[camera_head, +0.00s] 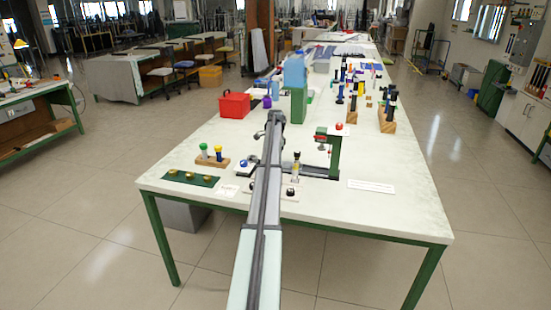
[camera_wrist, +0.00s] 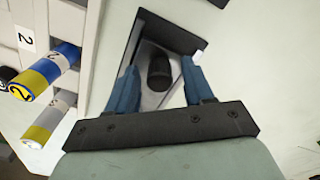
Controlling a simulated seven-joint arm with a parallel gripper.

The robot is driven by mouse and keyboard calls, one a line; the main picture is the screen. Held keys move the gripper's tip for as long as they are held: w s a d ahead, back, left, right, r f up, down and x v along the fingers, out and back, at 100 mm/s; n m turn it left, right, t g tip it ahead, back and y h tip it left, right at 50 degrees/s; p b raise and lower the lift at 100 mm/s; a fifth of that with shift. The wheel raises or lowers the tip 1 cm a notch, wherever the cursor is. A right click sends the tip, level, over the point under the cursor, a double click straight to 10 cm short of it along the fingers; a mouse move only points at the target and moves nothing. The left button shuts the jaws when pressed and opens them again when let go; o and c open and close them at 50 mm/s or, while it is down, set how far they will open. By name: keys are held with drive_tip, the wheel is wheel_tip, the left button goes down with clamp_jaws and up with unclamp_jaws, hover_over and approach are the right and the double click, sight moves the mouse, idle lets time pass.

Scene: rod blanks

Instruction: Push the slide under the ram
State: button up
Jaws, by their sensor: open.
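In the wrist view, the slide (camera_wrist: 150,97) is a pale grey piece with an upright dark knob (camera_wrist: 159,72), set in a dark track (camera_wrist: 172,32). My gripper (camera_wrist: 159,66) is open, with one blue finger on each side of the knob. A gap shows between the knob and each finger. In the head view, a green press (camera_head: 335,155) with red parts stands right of my arm; it carries the ram. A dark base (camera_head: 320,173) runs left from the press. My arm hides part of this area, and I cannot make out the fingers there.
In the wrist view, a pale block (camera_wrist: 75,22) marked 2 and two banded rods (camera_wrist: 45,72) stand close on the left. In the head view, a wooden rack (camera_head: 212,162) and green mat (camera_head: 190,178) lie left of my arm. The table's front right (camera_head: 385,212) is clear.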

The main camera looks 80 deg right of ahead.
drive_tip(key=shift+c, duration=0.3)
clamp_jaws()
idle(0.3)
